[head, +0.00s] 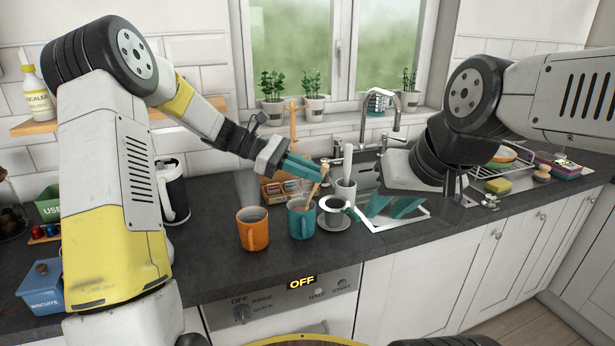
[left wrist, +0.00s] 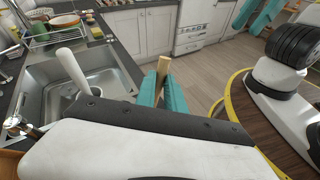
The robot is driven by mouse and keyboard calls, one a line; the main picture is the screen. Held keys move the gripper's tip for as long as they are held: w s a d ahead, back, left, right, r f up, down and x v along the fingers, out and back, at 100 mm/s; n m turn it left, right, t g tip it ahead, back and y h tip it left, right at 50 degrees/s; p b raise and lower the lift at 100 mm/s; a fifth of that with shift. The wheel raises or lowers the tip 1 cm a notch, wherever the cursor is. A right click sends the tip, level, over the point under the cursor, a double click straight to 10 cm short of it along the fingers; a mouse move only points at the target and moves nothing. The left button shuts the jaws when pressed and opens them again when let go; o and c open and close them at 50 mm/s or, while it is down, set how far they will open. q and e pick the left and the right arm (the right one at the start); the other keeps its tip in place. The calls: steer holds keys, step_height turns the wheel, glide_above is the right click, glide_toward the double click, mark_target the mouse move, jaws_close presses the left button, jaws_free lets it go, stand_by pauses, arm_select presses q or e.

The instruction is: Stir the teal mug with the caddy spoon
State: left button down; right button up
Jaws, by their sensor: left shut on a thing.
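The teal mug (head: 301,222) stands upright on the dark worktop, between an orange mug and a dark cup. My left gripper (head: 308,170) is shut on the wooden caddy spoon (head: 317,187), above and slightly right of the teal mug. The spoon slants down towards the mug's opening; I cannot tell how far its lower end is inside. In the left wrist view the spoon's pale handle (left wrist: 162,74) shows between the teal fingers, and the mug is not visible. My right gripper (head: 392,206) is open and empty near the white-edged tray by the sink.
The orange mug (head: 253,231) stands close left of the teal mug. The dark cup (head: 336,204) sits on a saucer close on the right, with a white pestle and mortar (head: 346,188) behind it. A wooden caddy (head: 272,190) stands behind the mugs.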

arm_select(q)
steer(key=shift+s+d+r, duration=0.25)
steer(key=shift+r, duration=0.55)
steer(key=shift+s+d+r, duration=0.2)
steer(key=shift+d+r, duration=0.05)
steer(key=shift+r, duration=0.6)
steer(key=shift+s+d+r, duration=0.25)
steer(key=shift+r, duration=0.55)
steer(key=shift+r, duration=2.5)
steer(key=shift+f, duration=0.1)
